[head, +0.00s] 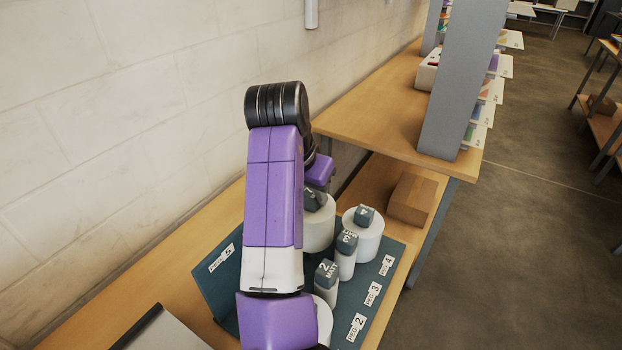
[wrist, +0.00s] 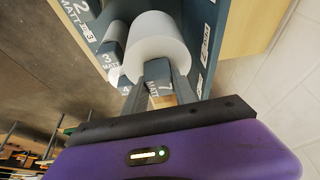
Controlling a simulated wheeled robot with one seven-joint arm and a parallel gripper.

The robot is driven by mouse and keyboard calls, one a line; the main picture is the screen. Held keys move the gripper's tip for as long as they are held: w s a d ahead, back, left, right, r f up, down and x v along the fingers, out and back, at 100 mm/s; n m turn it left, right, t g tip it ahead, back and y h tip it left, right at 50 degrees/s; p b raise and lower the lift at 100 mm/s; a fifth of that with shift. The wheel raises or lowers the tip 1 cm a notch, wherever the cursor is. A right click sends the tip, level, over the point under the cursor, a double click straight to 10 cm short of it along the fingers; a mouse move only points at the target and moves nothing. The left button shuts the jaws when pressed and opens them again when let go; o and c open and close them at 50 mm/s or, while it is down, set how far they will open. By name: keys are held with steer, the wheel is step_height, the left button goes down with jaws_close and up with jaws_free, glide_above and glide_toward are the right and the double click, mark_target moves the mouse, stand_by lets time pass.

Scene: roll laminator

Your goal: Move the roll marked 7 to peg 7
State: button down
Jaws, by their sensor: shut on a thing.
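The roll marked 7 (wrist: 158,38) is a white cylinder with a dark grey cap bearing the 7. In the wrist view my gripper (wrist: 158,80) is shut on that cap, with one finger on each side. In the head view a large white roll with a dark cap (head: 318,228), which looks like the same one, stands beside my arm and is partly hidden by it. The frames do not show clearly whether it is seated or lifted.
Rolls marked 2 (head: 327,285), 3 (head: 346,258) and 4 (head: 363,236) stand close together on the board. A white roll (head: 323,318) shows beside my arm. A cardboard box (head: 411,199) lies on the lower shelf behind. A grey upright panel (head: 462,80) stands on the upper bench.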

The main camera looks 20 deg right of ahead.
steer(key=shift+f+b, duration=2.6)
steer(key=shift+f, duration=1.6)
steer(key=c, duration=0.9)
jaws_free()
steer(key=shift+r, duration=0.1)
steer(key=shift+r+p, duration=2.75)
steer(key=shift+r, duration=0.25)
steer(key=shift+f, duration=0.1)
